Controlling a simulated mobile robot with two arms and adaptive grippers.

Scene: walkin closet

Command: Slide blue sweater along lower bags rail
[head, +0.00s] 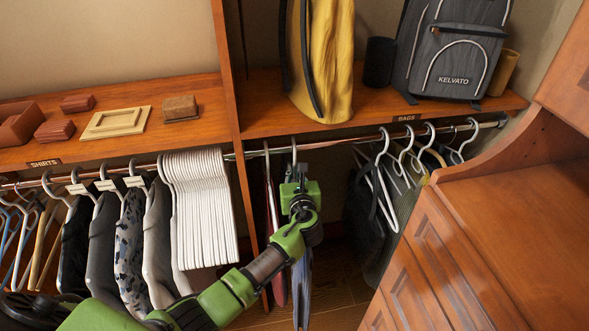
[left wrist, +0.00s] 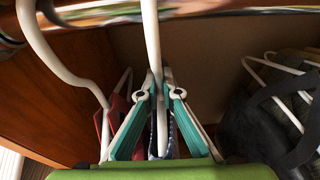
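The blue sweater (head: 303,285) hangs from the lower bags rail (head: 345,142), near the left end of the bags section. It is mostly hidden behind my left arm. Its white hanger (head: 294,150) hooks over the rail. My left gripper (head: 297,178) is at the hanger just below the rail. In the left wrist view the teal fingertips (left wrist: 157,76) are closed in on the hanger's white stem (left wrist: 151,30), one on each side. A strip of blue cloth (left wrist: 162,135) shows between the fingers. My right gripper is not in view.
A red garment (head: 270,235) hangs just left of the sweater. Dark clothes (head: 368,210) and several white hangers (head: 385,150) hang further right, with an open stretch of rail between. A wooden upright (head: 232,120) stands left; a drawer cabinet (head: 440,250) stands right.

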